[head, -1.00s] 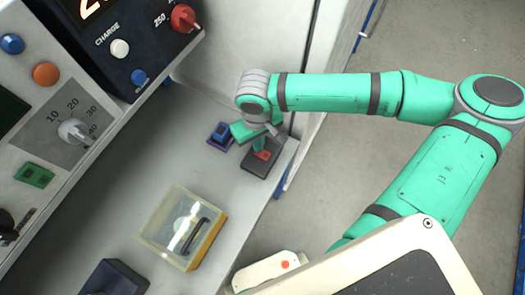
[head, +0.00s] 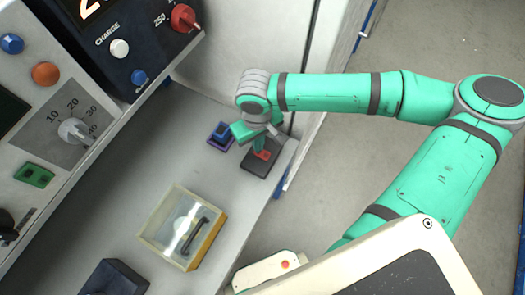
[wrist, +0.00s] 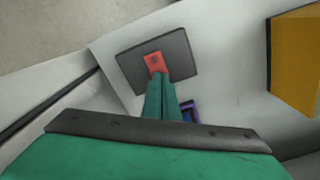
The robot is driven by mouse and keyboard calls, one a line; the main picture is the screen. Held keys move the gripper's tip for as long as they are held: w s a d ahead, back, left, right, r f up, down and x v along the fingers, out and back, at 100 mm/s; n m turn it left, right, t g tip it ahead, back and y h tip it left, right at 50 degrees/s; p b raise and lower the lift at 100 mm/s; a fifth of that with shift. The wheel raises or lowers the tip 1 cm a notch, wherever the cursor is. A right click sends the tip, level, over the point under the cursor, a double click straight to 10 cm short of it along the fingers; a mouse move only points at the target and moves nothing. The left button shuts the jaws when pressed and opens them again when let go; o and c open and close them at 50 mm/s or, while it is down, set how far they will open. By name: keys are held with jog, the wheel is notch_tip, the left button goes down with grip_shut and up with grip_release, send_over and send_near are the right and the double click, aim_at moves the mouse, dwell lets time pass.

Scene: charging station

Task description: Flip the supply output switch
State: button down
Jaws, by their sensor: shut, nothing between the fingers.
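A red rocker switch (head: 262,155) sits on a dark grey square base (head: 256,168) near the shelf's right edge. I take it for the supply output switch; no label on it is readable. My gripper (head: 258,148) is shut and empty, pointing down at the switch. In the wrist view the closed green fingertips (wrist: 160,78) are at the near end of the red switch (wrist: 155,62) and overlap it. I cannot tell whether they press on it. The fingers hide part of the switch and its base (wrist: 178,50).
A blue and purple switch block (head: 221,135) stands just left of my gripper. A clear-lidded yellow box (head: 160,237) with a dark handle is nearer on the shelf. The control panel with dials (head: 75,130) is at left, and a wall stands behind.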

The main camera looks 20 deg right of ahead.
jog(key=shift+w+f, duration=0.1)
dwell(0.5)
jog(key=shift+f, duration=0.15)
jog(key=shift+f, duration=0.15)
jog(key=shift+f, duration=0.35)
dwell(0.4)
notch_tip(320, 180, up, 7)
dwell(1.0)
dwell(0.5)
